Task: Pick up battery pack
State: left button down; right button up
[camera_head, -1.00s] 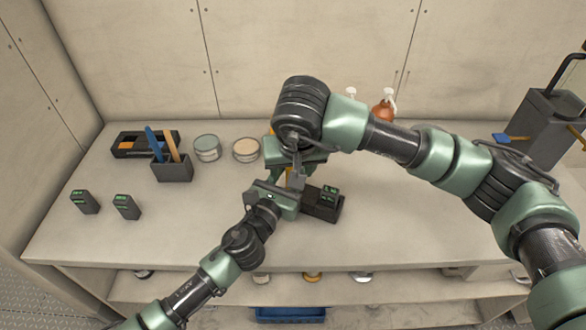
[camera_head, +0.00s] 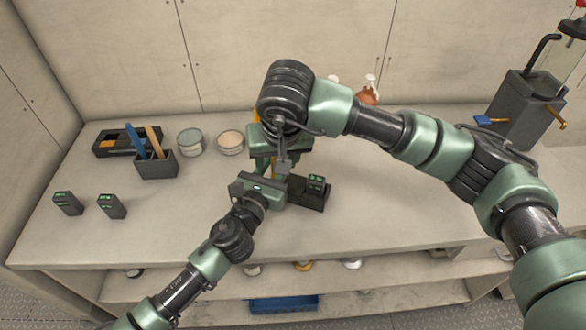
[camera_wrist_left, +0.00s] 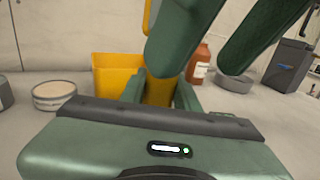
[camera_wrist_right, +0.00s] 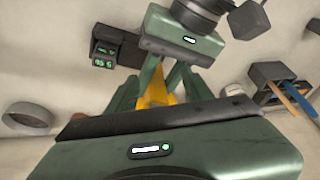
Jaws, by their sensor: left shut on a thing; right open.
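Two dark battery packs with green lights, the left one (camera_head: 67,203) and the right one (camera_head: 111,206), stand apart on the bench at left. A dark charger-like block (camera_head: 309,201) carries a green-lit unit (camera_head: 316,184); it also shows in the right wrist view (camera_wrist_right: 112,45). My left gripper (camera_head: 275,172) is shut on a yellow thing (camera_wrist_left: 160,90) beside this block; its shape is mostly hidden by both grippers. My right gripper (camera_wrist_right: 158,95) is open, pointing down over the same yellow thing, very close to my left gripper. I cannot tell whether its fingers touch it.
At the back left are a black tray (camera_head: 104,147), a dark holder (camera_head: 158,166) with blue and orange tools, and two round tins, (camera_head: 190,143) and (camera_head: 231,143). An orange bottle (camera_head: 367,96) and a grey tank (camera_head: 523,108) stand at the back. The front right bench is clear.

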jog(key=m+g+y, duration=0.1)
jog(key=g+y, duration=0.1)
jog(key=m+t+y, duration=0.4)
jog(key=m+y, duration=1)
jog(key=m, duration=0.8)
send_near(316, 178)
jog(key=shift+s+d, duration=0.55)
jog(key=shift+s, duration=0.1)
jog(key=shift+d+f+m+t, duration=0.1)
jog(key=shift+f+m+t, duration=0.05)
jog(key=shift+m+t, duration=0.25)
jog(key=x, duration=1.1)
jog(key=shift+w+a+f, duration=0.1)
jog(key=shift+w+a, duration=0.1)
jog(key=shift+a, duration=0.05)
grip_shut()
